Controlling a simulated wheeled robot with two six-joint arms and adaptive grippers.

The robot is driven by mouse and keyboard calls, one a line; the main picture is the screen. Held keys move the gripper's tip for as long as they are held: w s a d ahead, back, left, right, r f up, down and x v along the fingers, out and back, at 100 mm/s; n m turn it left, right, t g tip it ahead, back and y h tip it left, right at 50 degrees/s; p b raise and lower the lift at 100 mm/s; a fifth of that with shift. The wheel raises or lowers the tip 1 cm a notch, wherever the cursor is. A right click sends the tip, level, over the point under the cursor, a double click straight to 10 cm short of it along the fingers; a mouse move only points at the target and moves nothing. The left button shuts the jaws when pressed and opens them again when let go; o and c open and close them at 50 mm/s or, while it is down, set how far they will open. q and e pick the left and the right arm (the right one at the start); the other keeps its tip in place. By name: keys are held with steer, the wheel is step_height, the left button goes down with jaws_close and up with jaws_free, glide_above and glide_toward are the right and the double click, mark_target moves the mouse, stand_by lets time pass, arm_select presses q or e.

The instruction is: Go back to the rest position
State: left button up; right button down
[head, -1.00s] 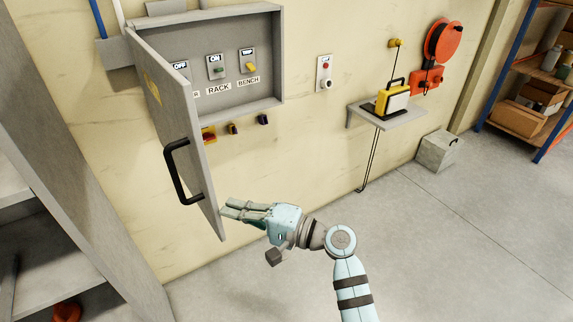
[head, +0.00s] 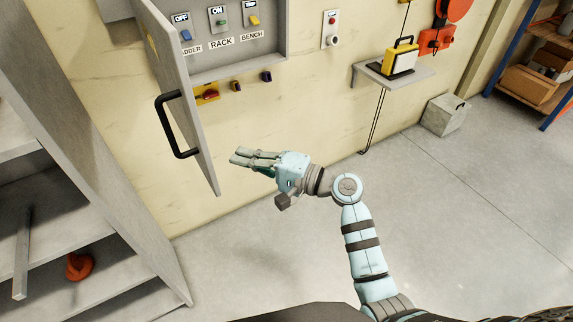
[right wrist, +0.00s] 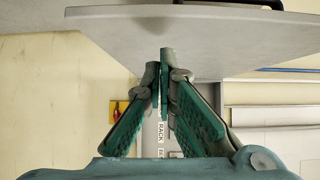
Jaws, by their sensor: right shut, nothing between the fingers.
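My right gripper (head: 238,157) is shut and empty in the head view, held in the air to the right of the open cabinet door's lower edge. In the right wrist view its green-padded fingers (right wrist: 164,60) meet at their tips, with the grey door (right wrist: 210,35) behind them. The cabinet door (head: 185,90), with its black handle (head: 168,125), stands open. In the head view a gap shows between the gripper and the door. My left gripper is not in view.
The wall cabinet (head: 285,62) holds labelled switches. Coloured knobs (head: 207,94) sit below them. A wall shelf (head: 415,72) carries a yellow lamp (head: 400,57). A grey block (head: 446,115) stands on the floor. Grey shelving (head: 130,225) is at left.

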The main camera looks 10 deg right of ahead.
steer(key=s+d, duration=0.6)
steer(key=s, duration=0.2)
steer(key=w+d+f+t+h, duration=0.1)
steer(key=w+d+f+h, duration=0.2)
steer(key=d+f+h, duration=0.5)
steer(key=w+d+f+t+h, duration=0.1)
steer(key=w+d+f, duration=0.25)
steer(key=f, duration=0.85)
steer(key=s+d+f+n+g+h, duration=0.1)
steer(key=s+d+f+g+h, duration=0.2)
steer(key=f, duration=0.5)
steer(key=s+d+f+n+h, duration=0.15)
steer(key=s+d+f, duration=0.25)
steer(key=f, duration=0.5)
steer(key=s+d+f+n+g+h, duration=0.2)
steer(key=s+f+n+g, duration=0.15)
steer(key=s+f, duration=1)
steer(key=s+a+f+g, duration=0.1)
steer(key=s+f+g, duration=0.1)
steer(key=s, duration=0.9)
steer(key=s+f+n+g, duration=0.1)
steer(key=s+f+g, duration=0.1)
steer(key=s, duration=1)
steer(key=shift+s+a+f+g+b, duration=0.15)
steer(key=shift+s+a+g+b, duration=0.05)
steer(key=shift+a+g+b, duration=0.15)
